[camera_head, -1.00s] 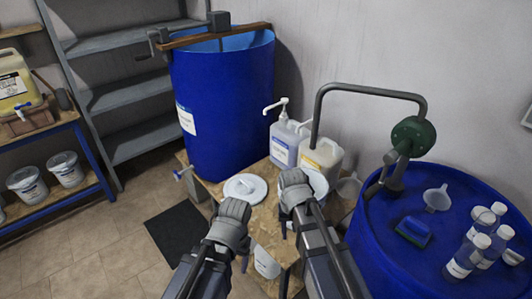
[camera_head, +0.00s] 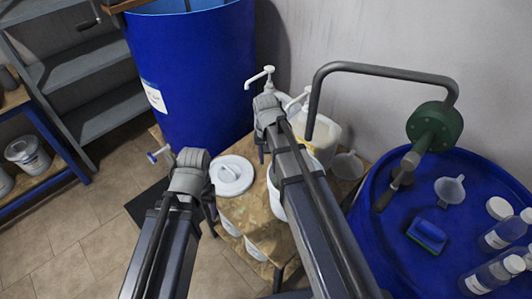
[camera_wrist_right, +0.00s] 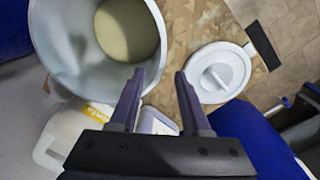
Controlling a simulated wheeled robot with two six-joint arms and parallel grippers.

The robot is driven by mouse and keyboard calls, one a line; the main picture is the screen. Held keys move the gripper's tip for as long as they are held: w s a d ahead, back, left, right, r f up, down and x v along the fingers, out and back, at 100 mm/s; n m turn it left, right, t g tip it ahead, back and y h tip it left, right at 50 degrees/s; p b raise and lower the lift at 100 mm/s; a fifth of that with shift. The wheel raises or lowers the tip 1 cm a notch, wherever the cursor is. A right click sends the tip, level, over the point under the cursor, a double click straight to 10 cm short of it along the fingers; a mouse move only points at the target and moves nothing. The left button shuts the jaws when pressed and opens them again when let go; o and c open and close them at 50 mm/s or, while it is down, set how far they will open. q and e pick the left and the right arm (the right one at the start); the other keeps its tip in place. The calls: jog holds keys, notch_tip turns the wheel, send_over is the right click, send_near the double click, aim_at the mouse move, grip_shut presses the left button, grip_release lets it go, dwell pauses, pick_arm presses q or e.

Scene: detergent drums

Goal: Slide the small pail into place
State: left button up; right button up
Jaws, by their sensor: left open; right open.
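The small white pail (camera_head: 275,200) stands on the wooden table, mostly hidden behind my right arm in the head view. The right wrist view shows it open (camera_wrist_right: 50,25), with pale material (camera_wrist_right: 126,28) inside. A white round lid with a handle (camera_head: 234,172) lies on the table left of the pail; it also shows in the right wrist view (camera_wrist_right: 212,72). My right gripper (camera_head: 263,152) is open and empty, its fingers (camera_wrist_right: 158,80) near the pail's rim; I cannot tell whether they touch. My left gripper (camera_head: 212,214) is open at the table's left edge, beside the lid.
Pump bottles (camera_head: 322,137) and a funnel (camera_head: 348,165) stand behind the pail. A large blue drum (camera_head: 190,80) is at the back left. Another blue drum (camera_head: 385,250) at right bears a pump (camera_head: 435,127), a sponge (camera_head: 427,235) and bottles. Bare wood (camera_head: 262,232) shows at the table's front.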

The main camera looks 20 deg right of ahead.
aim_at(270, 168)
jog(key=shift+f, duration=0.15)
notch_tip(270, 168, down, 8)
jog(key=b, duration=0.8)
jog(key=shift+s+d+r, duration=0.1)
jog(key=shift+d+r, duration=0.05)
jog(key=shift+r, duration=0.05)
jog(key=shift+c, duration=0.4)
grip_shut()
dwell(0.8)
